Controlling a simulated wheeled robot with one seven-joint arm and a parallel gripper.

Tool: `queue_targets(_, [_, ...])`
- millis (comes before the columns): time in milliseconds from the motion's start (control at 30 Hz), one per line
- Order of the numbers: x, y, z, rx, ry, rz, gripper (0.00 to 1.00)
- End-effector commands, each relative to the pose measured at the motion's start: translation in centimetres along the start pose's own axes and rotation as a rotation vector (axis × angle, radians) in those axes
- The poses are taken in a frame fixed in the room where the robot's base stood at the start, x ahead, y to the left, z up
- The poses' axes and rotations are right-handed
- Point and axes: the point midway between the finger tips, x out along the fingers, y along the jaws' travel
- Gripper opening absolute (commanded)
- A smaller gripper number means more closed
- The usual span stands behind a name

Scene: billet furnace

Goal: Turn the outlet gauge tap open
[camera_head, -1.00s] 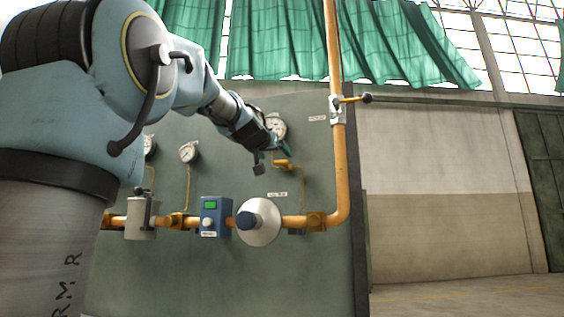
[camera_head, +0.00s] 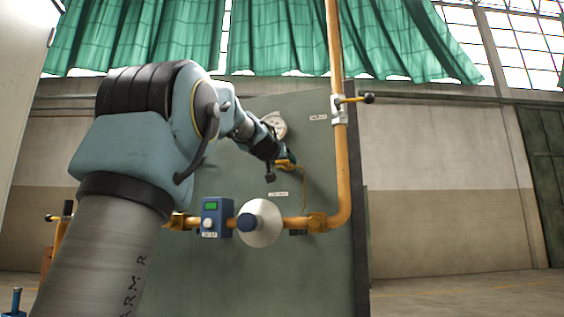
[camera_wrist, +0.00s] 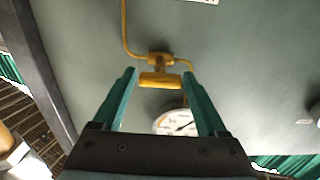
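The outlet gauge tap is a small yellow valve with a bar handle (camera_wrist: 160,80) on a thin yellow pipe. In the wrist view the handle lies crosswise between the tips of my gripper (camera_wrist: 159,74), whose two teal fingers are spread with a gap on each side of it. In the head view my gripper (camera_head: 284,156) is at the tap (camera_head: 287,165), partly covering it. The white round gauge (camera_wrist: 178,122) shows between the fingers and also above the gripper in the head view (camera_head: 277,122). Contact with the handle cannot be told.
A thick yellow pipe (camera_head: 341,180) with a black-knobbed lever valve (camera_head: 352,99) rises right of the tap. Below are a blue box with a green display (camera_head: 211,217) and a white round flange (camera_head: 260,223). The panel (camera_head: 310,270) ends just right of the pipe.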

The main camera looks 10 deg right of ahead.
Motion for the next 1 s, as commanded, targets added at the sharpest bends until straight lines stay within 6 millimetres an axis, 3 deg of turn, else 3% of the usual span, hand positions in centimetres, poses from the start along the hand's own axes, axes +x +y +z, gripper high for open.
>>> queue_targets(67, [-0.01, 0.0, 0.0, 0.0, 0.0, 0.0, 0.65])
queue_targets(600, [-0.02, -0.01, 0.0, 0.0, 0.0, 0.0, 0.04])
queue_targets(1000, [-0.03, -0.08, -0.02, -0.077, 0.0, -0.001, 0.04])
